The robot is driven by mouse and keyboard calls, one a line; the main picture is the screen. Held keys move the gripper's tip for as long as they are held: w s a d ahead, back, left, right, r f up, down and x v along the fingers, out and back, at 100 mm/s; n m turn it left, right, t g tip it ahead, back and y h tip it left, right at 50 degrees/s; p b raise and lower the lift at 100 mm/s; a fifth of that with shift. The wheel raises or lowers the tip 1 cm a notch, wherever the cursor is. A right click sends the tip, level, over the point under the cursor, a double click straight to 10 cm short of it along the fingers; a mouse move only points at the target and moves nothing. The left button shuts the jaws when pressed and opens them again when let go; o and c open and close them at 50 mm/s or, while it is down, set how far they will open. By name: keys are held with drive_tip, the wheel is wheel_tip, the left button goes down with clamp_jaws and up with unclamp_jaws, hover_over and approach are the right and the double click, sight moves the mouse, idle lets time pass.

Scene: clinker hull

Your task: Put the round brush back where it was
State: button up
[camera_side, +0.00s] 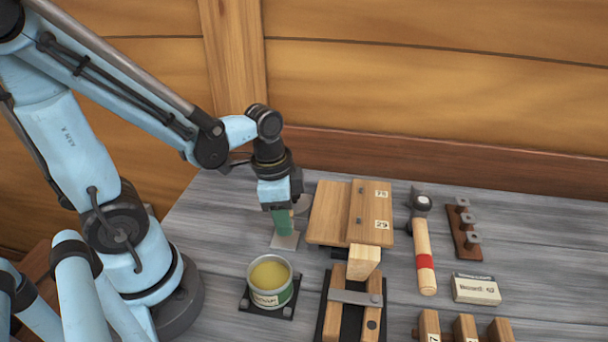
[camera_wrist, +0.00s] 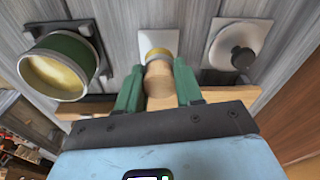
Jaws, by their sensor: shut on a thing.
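My gripper (camera_side: 282,222) points down, with its green fingers shut on the round brush. In the wrist view the brush's pale wooden handle (camera_wrist: 158,82) sits between the fingers (camera_wrist: 159,88), with a yellowish band near its far end. That end is over a pale square plate (camera_wrist: 170,36), which also shows under my gripper in the side view (camera_side: 285,242). In the side view the fingers hide most of the brush. I cannot tell whether it touches the plate.
A green can (camera_side: 270,284) of yellow stuff stands on a dark square pad (camera_side: 246,305) in front. A second pale plate with a dark knob (camera_wrist: 240,57) lies beside the brush. Wooden boards (camera_side: 328,212), a clamped wood piece (camera_side: 364,262) and a hammer (camera_side: 424,250) are to the right.

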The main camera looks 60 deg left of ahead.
drive_tip(key=shift+f, duration=0.95)
drive_tip(key=shift+f, duration=0.1)
drive_tip(key=o, duration=1.1)
drive_tip(key=shift+s+a+r, duration=0.15)
drive_tip(key=shift+s+r, duration=0.05)
drive_tip(key=shift+r, duration=1.8)
drive_tip(key=shift+s+a+r, duration=0.1)
drive_tip(key=shift+s+r, duration=0.05)
drive_tip(key=shift+r, duration=1.85)
drive_tip(key=shift+s+a+r, duration=0.15)
drive_tip(key=shift+s+r, duration=0.05)
drive_tip(key=shift+r, duration=1.8)
drive_tip(key=shift+w+d+n+t+y, duration=0.15)
drive_tip(key=shift+w+n+t, duration=0.6)
drive_tip(key=shift+n+t, duration=0.35)
drive_tip(key=shift+w+d+n+t+y, duration=0.1)
drive_tip(key=shift+w+n+t, duration=0.75)
drive_tip(key=shift+n, duration=0.4)
drive_tip(key=shift+w+d+n+t+y, duration=0.15)
drive_tip(key=shift+w+n+t, duration=0.5)
drive_tip(key=shift+n+t, duration=0.45)
